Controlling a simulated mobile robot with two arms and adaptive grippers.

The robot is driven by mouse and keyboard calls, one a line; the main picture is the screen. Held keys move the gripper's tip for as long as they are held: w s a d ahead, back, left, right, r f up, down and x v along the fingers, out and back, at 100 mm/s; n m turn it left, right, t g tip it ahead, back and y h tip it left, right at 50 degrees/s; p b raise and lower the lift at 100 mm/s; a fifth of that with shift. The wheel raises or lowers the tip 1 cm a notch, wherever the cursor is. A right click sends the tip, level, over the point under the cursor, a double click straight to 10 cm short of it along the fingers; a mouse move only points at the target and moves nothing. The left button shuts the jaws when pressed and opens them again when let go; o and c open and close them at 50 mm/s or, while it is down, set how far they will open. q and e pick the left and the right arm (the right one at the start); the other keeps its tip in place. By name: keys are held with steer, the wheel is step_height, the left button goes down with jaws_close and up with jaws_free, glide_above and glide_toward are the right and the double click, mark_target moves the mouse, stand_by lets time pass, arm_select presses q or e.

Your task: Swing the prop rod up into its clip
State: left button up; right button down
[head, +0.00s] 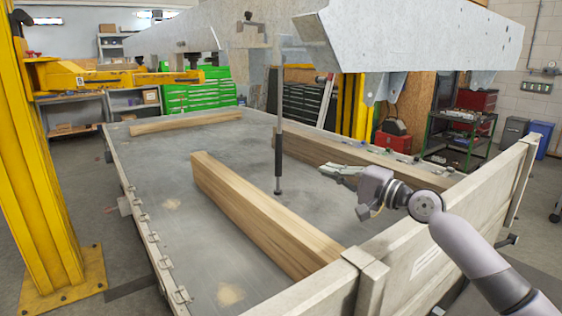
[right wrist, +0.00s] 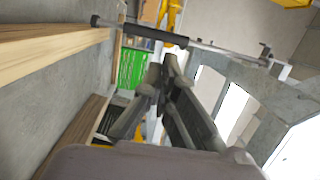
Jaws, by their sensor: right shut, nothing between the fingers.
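The prop rod (head: 279,120) hangs near upright between the raised frame and the flat bed, with a dark grip sleeve (head: 278,158) low on it. Its foot is close to the bed; I cannot tell whether it touches. In the right wrist view the rod (right wrist: 215,47) crosses the top, beyond the fingers. My right gripper (head: 328,170) is shut and empty, to the right of the rod's lower part and apart from it. Its fingers also show in the right wrist view (right wrist: 160,75). A small dark bracket (head: 251,18) on the frame may be the clip. My left gripper is out of view.
The grey raised frame (head: 430,35) spans overhead. Wooden beams lie on the bed (head: 190,225), one (head: 260,210) left of the rod and another (head: 340,160) behind my gripper. A side board (head: 440,235) stands at right. A yellow post (head: 40,180) stands at left.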

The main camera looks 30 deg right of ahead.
steer(key=p, duration=0.5)
glide_toward(279, 132)
steer(key=w+f, duration=0.6)
steer(key=shift+w+a, duration=0.45)
steer(key=shift+a, duration=0.05)
steer(key=shift+p, duration=0.3)
